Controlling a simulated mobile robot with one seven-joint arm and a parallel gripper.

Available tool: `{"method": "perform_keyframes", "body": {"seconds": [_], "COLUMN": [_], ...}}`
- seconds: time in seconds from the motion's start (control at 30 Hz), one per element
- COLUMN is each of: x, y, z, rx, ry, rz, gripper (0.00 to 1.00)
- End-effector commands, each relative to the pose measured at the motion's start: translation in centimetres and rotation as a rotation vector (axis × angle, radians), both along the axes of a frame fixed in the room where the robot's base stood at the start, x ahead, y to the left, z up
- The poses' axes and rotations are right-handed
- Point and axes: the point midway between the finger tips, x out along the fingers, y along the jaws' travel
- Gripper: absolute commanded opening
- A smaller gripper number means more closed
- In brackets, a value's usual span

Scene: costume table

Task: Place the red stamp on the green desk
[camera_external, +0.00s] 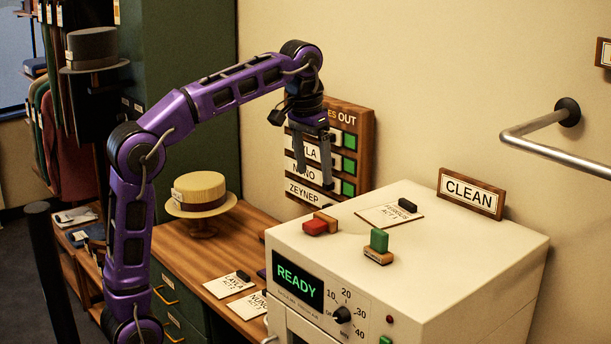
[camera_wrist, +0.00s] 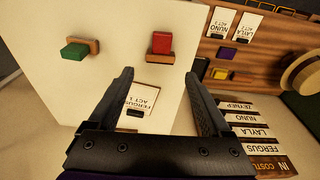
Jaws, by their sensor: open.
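The red stamp (camera_external: 318,226), a red block on a wooden part, lies on its side on top of the white machine near its left edge. It also shows in the wrist view (camera_wrist: 161,43), beyond the fingertips and between their lines. My gripper (camera_external: 316,180) is open and empty, fingers pointing down, above and apart from the stamp; it also shows in the wrist view (camera_wrist: 160,76). The green desk (camera_external: 172,250) has a wooden top and green drawers, and stands left of the machine, lower than its top. My arm hides part of it.
A green stamp (camera_external: 379,241) and a FERGUS card (camera_external: 390,215) are on the machine. The desk bears a straw hat on a stand (camera_external: 201,190), a LAYLA card (camera_external: 229,284) and a NUNO card (camera_external: 250,304). A metal rail (camera_external: 560,155) is at right.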

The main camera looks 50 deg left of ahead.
Motion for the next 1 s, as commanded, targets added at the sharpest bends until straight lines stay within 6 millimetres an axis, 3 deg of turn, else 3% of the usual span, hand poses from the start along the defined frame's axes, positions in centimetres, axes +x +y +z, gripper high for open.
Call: {"method": "perform_keyframes", "body": {"seconds": [0.3,0.53,0.8,1.0], "x": [0.8,1.0,1.3,1.4], "y": [0.1,0.1,0.3,0.3], "z": [-5.8,-7.4,-11.3,-12.0], "rx": [0.001,0.001,0.001,0.001], "ry": [0.002,0.0,0.002,-0.001], "rz": [0.0,0.0,-0.001,-0.001], "gripper": [0.82,0.82,0.82,0.82]}}
